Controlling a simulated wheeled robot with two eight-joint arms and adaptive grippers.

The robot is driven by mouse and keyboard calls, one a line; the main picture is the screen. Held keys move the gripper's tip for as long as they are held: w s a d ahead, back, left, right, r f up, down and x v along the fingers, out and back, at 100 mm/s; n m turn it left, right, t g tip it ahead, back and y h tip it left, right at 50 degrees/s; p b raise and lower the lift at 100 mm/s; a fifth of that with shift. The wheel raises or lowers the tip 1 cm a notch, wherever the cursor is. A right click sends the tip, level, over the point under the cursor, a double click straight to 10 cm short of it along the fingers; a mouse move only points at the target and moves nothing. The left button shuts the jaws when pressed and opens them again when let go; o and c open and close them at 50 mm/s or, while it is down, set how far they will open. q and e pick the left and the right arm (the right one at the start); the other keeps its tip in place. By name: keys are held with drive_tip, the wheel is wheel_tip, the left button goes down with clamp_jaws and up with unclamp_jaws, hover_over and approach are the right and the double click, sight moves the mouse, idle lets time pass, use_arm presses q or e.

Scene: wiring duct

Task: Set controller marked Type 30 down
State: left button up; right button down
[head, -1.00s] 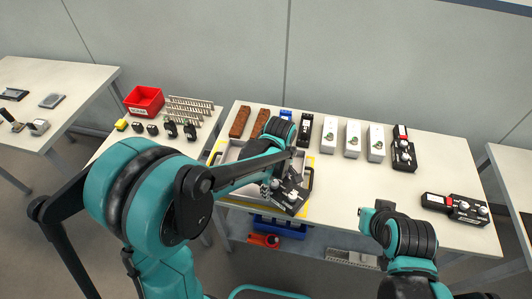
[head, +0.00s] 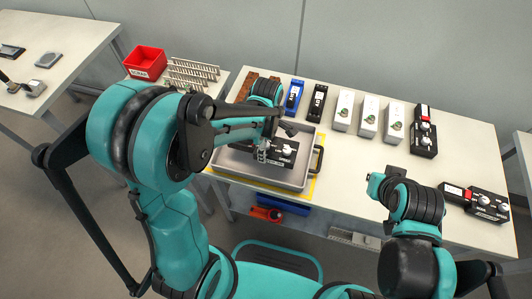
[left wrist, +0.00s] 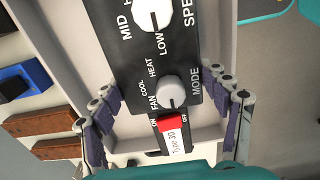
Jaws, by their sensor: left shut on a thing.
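The black controller marked Type 30 (head: 284,148) has white knobs. The left wrist view shows its printed face (left wrist: 150,65), red switch and "Type 30" label. My left gripper (head: 263,150) is shut on it, with a finger on each side in the left wrist view (left wrist: 165,118). The controller is within the outline of the grey tray (head: 240,172); I cannot tell whether it touches the tray floor. My right gripper (head: 385,178) is near the table's front edge, away from the controller; its fingers are not clear.
Brown blocks, a blue device (head: 293,97), a black device (head: 317,103) and several white boxes (head: 368,117) line the back of the table. Black controllers stand at the right (head: 423,131) and front right (head: 487,204). A red bin (head: 146,62) is at the left. The table's middle right is clear.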

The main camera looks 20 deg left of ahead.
use_arm(q)
drive_tip(key=shift+a+f, duration=0.2)
wheel_tip(320, 180, down, 4)
drive_tip(key=shift+b, duration=1.05)
drive_tip(key=shift+r, duration=0.1)
drive_tip(key=shift+f, duration=0.2)
drive_tip(key=o, duration=1.2)
drive_tip(key=shift+o, duration=0.2)
drive_tip(key=shift+r, duration=0.1)
